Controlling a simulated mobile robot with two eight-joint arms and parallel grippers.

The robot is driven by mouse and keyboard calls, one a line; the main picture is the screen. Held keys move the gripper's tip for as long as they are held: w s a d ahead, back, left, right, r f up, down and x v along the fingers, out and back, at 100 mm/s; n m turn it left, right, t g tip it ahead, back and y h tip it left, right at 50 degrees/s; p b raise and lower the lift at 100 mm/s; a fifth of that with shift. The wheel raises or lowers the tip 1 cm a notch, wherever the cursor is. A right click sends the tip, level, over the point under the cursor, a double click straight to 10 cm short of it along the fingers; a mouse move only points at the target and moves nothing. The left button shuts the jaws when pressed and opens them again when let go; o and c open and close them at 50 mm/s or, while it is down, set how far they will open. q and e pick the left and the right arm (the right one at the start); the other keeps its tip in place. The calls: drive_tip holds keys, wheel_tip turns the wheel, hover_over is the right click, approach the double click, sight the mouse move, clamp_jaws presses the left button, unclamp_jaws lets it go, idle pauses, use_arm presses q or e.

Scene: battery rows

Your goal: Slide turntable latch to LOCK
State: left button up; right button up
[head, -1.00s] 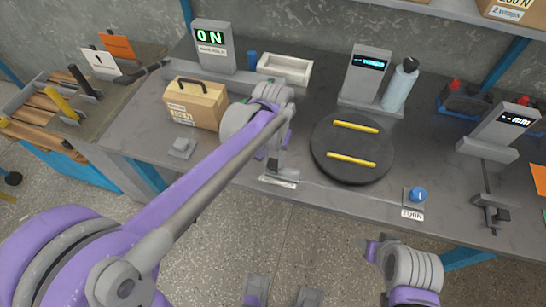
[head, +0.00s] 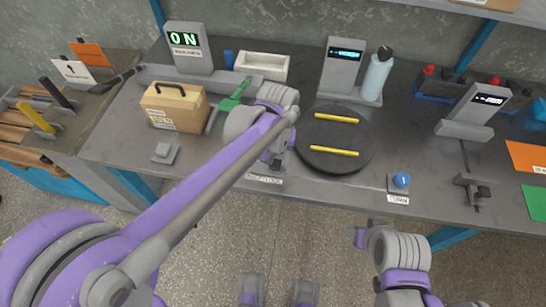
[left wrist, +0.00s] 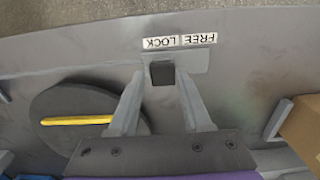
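The turntable (head: 312,160) is a dark round disc with two yellow bars on it; part of it shows in the left wrist view (left wrist: 60,105). The latch is a small black block (left wrist: 162,73) on a grey plate (left wrist: 202,62) at the table's front edge. It sits beside the LOCK label (left wrist: 161,43), with the FREE label (left wrist: 199,39) to its right, both upside down. My left gripper (left wrist: 162,82) has one finger on each side of the block, apparently with narrow gaps. In the head view my left gripper (head: 277,160) hides the latch. My right gripper (head: 361,238) is low in front of the table; its fingers are unclear.
A tan case (head: 175,108) stands left of my left arm, with a green-handled tool (head: 233,93) behind the arm. A blue button (head: 401,180) is right of the turntable. A display (head: 343,65) and bottle (head: 376,75) stand behind it.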

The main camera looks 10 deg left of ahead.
sight(277, 164)
use_arm(q)
drive_tip(key=o, duration=0.3)
drive_tip(key=shift+d, duration=0.15)
wheel_tip(277, 164, up, 11)
drive_tip(key=shift+f+p, duration=0.1)
drive_tip(key=shift+p, duration=0.5)
drive_tip(key=s+a+f+t+p, duration=0.1)
drive_tip(key=s+a, duration=0.3)
drive_tip(key=s+a+f+t+p, duration=0.2)
drive_tip(key=s+a, duration=0.2)
drive_tip(key=s, duration=0.1)
drive_tip(key=s+a+f+t+p, duration=0.1)
drive_tip(key=s+a+t+p, duration=0.1)
drive_tip(key=s+a, duration=0.2)
drive_tip(key=shift+s+a+f, duration=0.25)
drive_tip(key=shift+s+f, duration=0.1)
drive_tip(key=shift+s, duration=0.35)
